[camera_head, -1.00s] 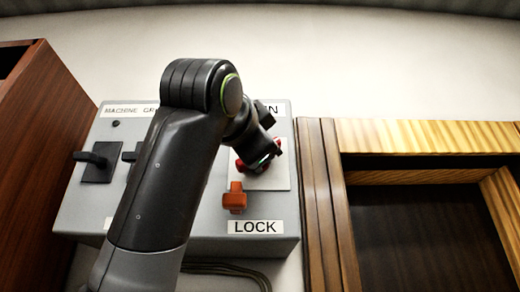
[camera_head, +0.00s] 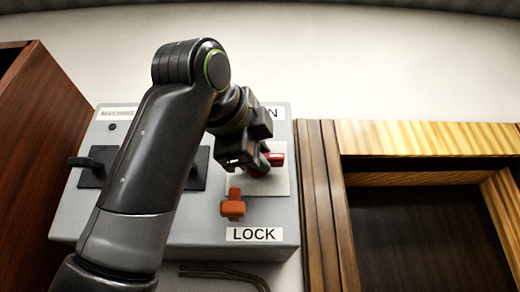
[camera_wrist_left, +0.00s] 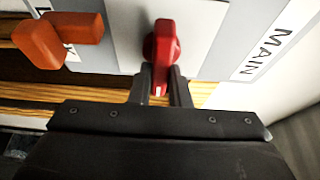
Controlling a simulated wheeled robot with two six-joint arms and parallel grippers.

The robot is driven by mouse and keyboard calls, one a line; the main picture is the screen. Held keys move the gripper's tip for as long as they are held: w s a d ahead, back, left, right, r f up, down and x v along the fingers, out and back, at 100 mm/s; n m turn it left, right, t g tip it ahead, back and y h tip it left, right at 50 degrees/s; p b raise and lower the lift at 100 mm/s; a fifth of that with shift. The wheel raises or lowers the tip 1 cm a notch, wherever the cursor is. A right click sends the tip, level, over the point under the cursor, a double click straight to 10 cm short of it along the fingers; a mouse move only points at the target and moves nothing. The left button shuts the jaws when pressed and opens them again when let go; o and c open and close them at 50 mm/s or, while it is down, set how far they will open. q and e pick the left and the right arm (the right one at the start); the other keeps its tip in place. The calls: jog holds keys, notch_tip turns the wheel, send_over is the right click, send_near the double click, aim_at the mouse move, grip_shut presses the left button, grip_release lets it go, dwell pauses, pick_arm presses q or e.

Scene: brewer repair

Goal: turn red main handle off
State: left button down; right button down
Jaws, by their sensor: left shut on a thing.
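The red main handle (camera_head: 276,159) sits on a pale plate (camera_head: 240,186) at the right of the grey panel, partly hidden behind my left gripper (camera_head: 263,162). In the left wrist view the red handle (camera_wrist_left: 163,45) points down between the two fingers of the left gripper (camera_wrist_left: 162,90), which are shut on it. The orange lock piece (camera_head: 233,204) is just below the gripper, above the LOCK label (camera_head: 254,234). It also shows at the upper left of the wrist view (camera_wrist_left: 50,38). The MAIN label (camera_wrist_left: 272,50) is beside the handle. My right gripper is not in view.
The grey panel (camera_head: 75,215) also carries black switches (camera_head: 92,166), partly hidden by my left arm. A reddish wooden cabinet side (camera_head: 40,160) stands at the left. A wooden frame (camera_head: 325,200) stands close to the panel's right edge. Dark cables (camera_head: 225,274) hang below.

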pick_arm(q)
jog(key=shift+r, duration=0.1)
dwell(0.3)
jog(key=c, duration=1.7)
grip_release()
jog(key=o, duration=0.3)
jog(key=shift+w, duration=0.2)
jog(key=shift+o, duration=0.2)
jog(key=shift+s, duration=0.1)
jog(key=b+v, duration=0.7)
jog(key=v, duration=1)
